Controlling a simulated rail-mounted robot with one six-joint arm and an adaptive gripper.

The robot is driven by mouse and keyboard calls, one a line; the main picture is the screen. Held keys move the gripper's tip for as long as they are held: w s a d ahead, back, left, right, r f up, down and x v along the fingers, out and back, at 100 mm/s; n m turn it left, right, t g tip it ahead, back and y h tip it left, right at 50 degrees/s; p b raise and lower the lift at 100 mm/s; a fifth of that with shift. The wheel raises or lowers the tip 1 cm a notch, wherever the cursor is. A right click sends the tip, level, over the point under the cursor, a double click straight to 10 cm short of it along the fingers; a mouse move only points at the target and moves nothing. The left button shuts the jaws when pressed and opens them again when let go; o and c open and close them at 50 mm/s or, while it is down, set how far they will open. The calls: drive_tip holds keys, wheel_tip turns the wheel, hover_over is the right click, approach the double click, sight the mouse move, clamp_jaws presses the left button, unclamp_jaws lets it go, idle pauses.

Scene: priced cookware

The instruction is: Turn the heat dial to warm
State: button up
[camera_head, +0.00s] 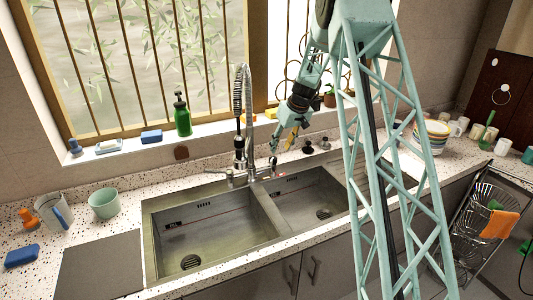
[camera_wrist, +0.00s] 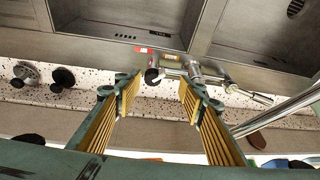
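No part clearly marked as a heat dial can be made out. A chrome tap fitting (camera_wrist: 195,72) with a short round dark-ended stub (camera_wrist: 153,75) shows in the wrist view, by the sink's rear edge. In the head view the tall tap (camera_head: 247,110) stands behind the sink, with chrome fittings (camera_head: 256,174) at its base. My gripper (camera_wrist: 158,92) is open and empty, its yellow-padded fingers on either side of the stub in the picture. I cannot tell whether they touch it. In the head view my gripper (camera_head: 283,143) hangs right of the tap, above the rear counter.
Black knob-like pieces (camera_head: 307,147) stand on the counter behind the right basin. The double sink (camera_head: 208,225) lies in front. A green soap bottle (camera_head: 182,115) is on the sill. A green cup (camera_head: 104,204) stands left, and a wire rack (camera_head: 480,210) stands right.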

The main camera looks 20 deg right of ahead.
sight(273, 158)
drive_tip(key=r, duration=0.1)
drive_tip(key=w, duration=0.1)
drive_tip(key=w+r, duration=0.1)
drive_tip(key=shift+d+r+n+h+p, duration=0.25)
drive_tip(key=shift+r+n+h+p, duration=0.05)
drive_tip(key=shift+h, duration=0.1)
drive_tip(key=shift+f, duration=0.1)
drive_tip(key=shift+w+p+x, duration=0.15)
drive_tip(key=shift+p+x, duration=0.25)
drive_tip(key=shift+x, duration=3)
drive_tip(key=shift+w+p+x, duration=0.15)
drive_tip(key=shift+p+x, duration=0.25)
drive_tip(key=shift+x, duration=3.05)
drive_tip(key=shift+c, duration=0.7)
